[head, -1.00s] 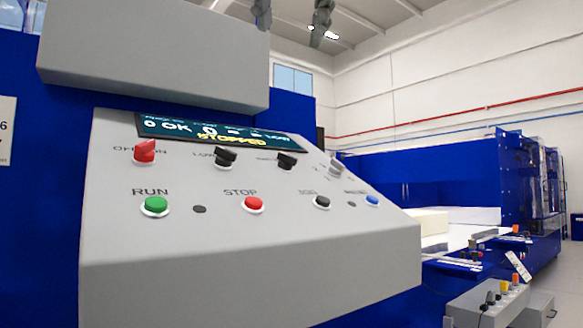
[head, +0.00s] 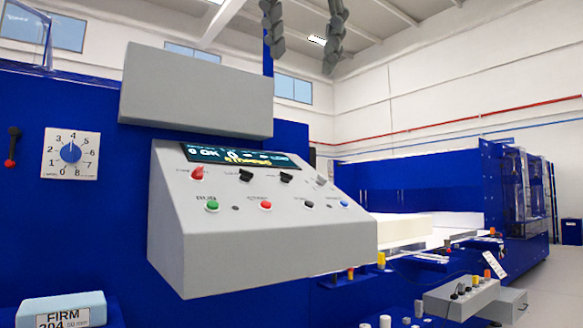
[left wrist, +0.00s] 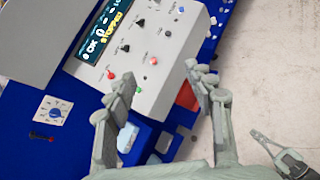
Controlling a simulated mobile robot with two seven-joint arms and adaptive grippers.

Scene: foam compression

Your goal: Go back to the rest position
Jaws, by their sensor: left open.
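My left gripper (head: 303,38) hangs into the top of the head view, with its two grey fingers apart and nothing between them. In the left wrist view my left gripper (left wrist: 162,92) shows open and empty, its fingers apart in front of the lower part of the sloped control panel (head: 265,245). I cannot tell from this whether they touch the panel, but in the head view they are well above it. The panel has a red knob, a green button (head: 212,205), a red button (head: 265,205) and a display (head: 235,156) reading STOPPED.
A grey box housing (head: 197,92) overhangs the panel. A dial (head: 71,153) is on the blue wall at left, above a block labelled FIRM (head: 65,308). A pale foam block (head: 400,226) lies on the machine at right. A small grey control box (head: 460,297) stands lower right.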

